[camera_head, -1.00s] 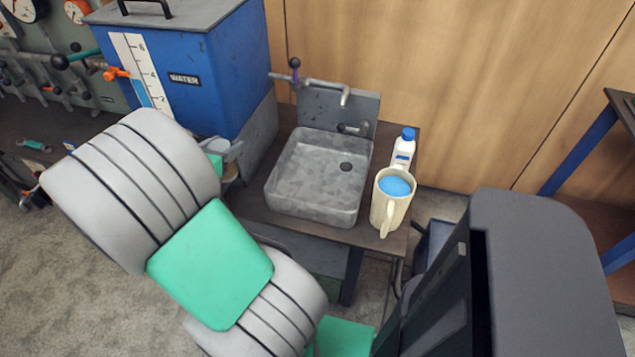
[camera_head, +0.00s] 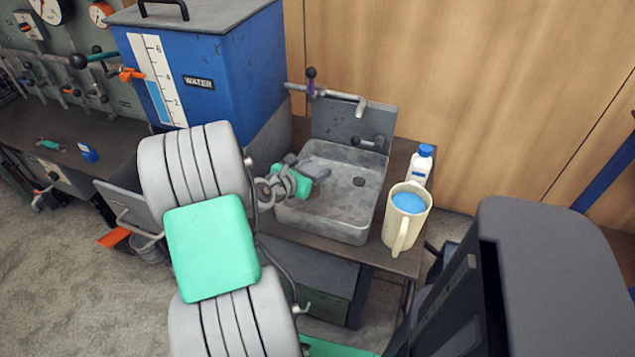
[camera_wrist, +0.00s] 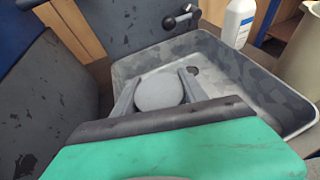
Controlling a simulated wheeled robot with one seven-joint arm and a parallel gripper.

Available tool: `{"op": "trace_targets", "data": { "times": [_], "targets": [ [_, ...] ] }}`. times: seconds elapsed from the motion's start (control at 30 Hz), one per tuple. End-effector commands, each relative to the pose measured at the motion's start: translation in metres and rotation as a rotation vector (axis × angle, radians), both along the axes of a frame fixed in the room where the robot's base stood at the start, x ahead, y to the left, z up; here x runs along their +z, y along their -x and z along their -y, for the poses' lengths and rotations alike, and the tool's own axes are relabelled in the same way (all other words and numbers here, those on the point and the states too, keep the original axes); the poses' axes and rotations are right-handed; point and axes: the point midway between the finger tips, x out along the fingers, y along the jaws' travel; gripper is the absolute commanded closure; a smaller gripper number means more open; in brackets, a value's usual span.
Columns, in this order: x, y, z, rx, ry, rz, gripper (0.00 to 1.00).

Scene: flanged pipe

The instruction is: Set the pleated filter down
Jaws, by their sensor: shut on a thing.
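My gripper (camera_wrist: 157,86) is shut on a round, light grey piece (camera_wrist: 160,94), taken to be the pleated filter. Its smooth end face shows between the two fingers; no pleats can be made out, and its lower part is hidden behind the wrist. In the head view my gripper (camera_head: 312,172) is over the left part of the grey sink (camera_head: 325,222). The filter cannot be told apart from the fingers there. In the wrist view the sink basin (camera_wrist: 262,98) lies beyond the fingers, with its dark drain at the right fingertip.
A beige jug (camera_head: 404,222) with blue content and a white bottle (camera_head: 419,168) with a blue cap stand right of the sink. A tap (camera_head: 345,97) rises behind it. A blue water tank (camera_head: 235,75) stands at the left. The basin floor looks clear.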

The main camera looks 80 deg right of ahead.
Motion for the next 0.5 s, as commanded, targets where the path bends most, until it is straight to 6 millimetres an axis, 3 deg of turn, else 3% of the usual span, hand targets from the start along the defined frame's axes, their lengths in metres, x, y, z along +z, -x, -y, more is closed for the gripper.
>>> {"op": "trace_targets", "data": {
  "times": [0.27,0.5],
  "targets": [
    [-0.041,0.007,0.008,0.001,0.001,-0.001,1.00],
    [-0.041,0.006,0.008,0.001,0.002,0.001,1.00]
  ]
}}
